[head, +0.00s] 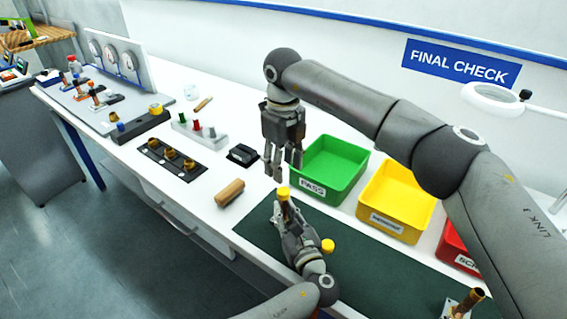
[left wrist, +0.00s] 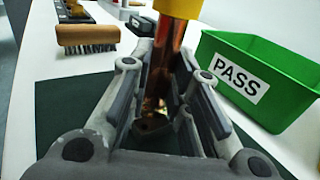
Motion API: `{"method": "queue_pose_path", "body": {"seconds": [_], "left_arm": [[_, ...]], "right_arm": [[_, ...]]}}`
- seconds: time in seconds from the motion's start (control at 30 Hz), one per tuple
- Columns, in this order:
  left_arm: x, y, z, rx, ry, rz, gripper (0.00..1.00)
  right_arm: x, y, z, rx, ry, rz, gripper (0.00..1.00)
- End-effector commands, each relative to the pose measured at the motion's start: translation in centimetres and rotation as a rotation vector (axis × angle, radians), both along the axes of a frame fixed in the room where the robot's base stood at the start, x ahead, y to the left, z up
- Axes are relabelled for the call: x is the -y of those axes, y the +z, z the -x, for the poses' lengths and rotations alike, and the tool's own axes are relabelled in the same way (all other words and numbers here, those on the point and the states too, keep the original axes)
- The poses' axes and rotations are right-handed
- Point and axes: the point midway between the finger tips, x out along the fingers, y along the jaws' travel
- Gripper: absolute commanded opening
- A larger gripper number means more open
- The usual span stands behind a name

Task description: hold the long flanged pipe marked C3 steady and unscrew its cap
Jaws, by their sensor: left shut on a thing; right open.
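A copper pipe (left wrist: 160,75) with a yellow cap stands upright between the fingers of my left gripper (head: 284,212), which is shut on it. Its flange (left wrist: 150,126) shows low in the left wrist view, over the dark green mat. The yellow cap (head: 283,191) sits on top of the pipe and also shows at the top of the left wrist view (left wrist: 178,8). No C3 mark is readable. My right gripper (head: 282,170) is open, fingers pointing down, just above the cap. I cannot tell whether it touches the cap. My left fingers hide much of the pipe in the head view.
Another yellow-topped piece (head: 328,245) stands close beside my left gripper. A bare copper pipe on a flange (head: 472,300) is at the lower right. Green (head: 332,195), yellow (head: 385,232) and red (head: 452,262) bins line the back. A wooden brush (head: 229,192) lies left of the mat (head: 262,232).

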Motion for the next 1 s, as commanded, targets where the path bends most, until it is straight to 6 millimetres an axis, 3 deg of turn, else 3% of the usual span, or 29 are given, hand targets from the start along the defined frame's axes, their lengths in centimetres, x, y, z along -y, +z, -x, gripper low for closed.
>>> {"method": "queue_pose_path", "body": {"seconds": [1.0], "left_arm": [[0.04,-0.07,0.04,-0.001,-0.001,0.0,0.0]], "right_arm": [[-0.03,-0.04,0.03,-0.001,-1.707,0.0,0.46]]}}
